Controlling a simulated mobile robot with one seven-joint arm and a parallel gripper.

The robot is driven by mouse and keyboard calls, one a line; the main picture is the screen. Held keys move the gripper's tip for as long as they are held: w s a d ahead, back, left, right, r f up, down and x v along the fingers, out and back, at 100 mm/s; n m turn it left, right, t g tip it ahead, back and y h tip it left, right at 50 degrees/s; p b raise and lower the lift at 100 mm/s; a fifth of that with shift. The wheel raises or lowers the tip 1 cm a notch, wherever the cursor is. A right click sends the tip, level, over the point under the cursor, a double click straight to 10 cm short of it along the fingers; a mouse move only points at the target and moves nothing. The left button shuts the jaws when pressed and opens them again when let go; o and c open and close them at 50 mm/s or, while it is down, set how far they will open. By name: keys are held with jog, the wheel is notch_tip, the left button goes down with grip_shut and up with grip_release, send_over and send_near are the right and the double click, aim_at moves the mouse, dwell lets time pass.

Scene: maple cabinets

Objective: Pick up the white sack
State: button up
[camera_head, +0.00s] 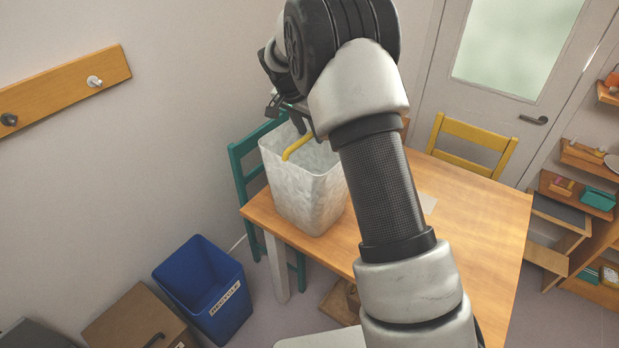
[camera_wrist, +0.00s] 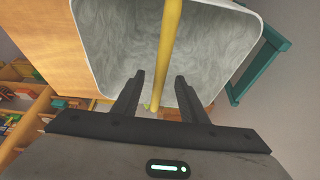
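The white sack (camera_head: 305,195) stands upright on the table, a pale, crinkled, open-topped bag with a yellow handle (camera_head: 298,148) across its mouth. In the wrist view, the sack's inside (camera_wrist: 118,45) and the handle (camera_wrist: 168,45) fill the upper middle. My gripper (camera_wrist: 160,76) is open, with a dark finger on either side of the handle and clear gaps between. In the head view my gripper (camera_head: 302,128) is over the sack's mouth, pointing down and partly hidden by my arm.
The wooden table (camera_head: 470,225) is mostly bare right of the sack. A teal chair (camera_head: 240,165) is close behind the sack's left side, and a yellow chair (camera_head: 475,135) is at the far side. A blue recycle bin (camera_head: 205,290) and a cardboard box (camera_head: 135,325) stand on the floor.

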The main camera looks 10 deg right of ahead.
jog(key=x, duration=0.3)
jog(key=p+x, duration=0.1)
jog(key=x, duration=0.1)
jog(key=shift+s+a+f, duration=0.15)
jog(key=shift+s+f, duration=0.05)
jog(key=shift+f, duration=0.2)
grip_shut()
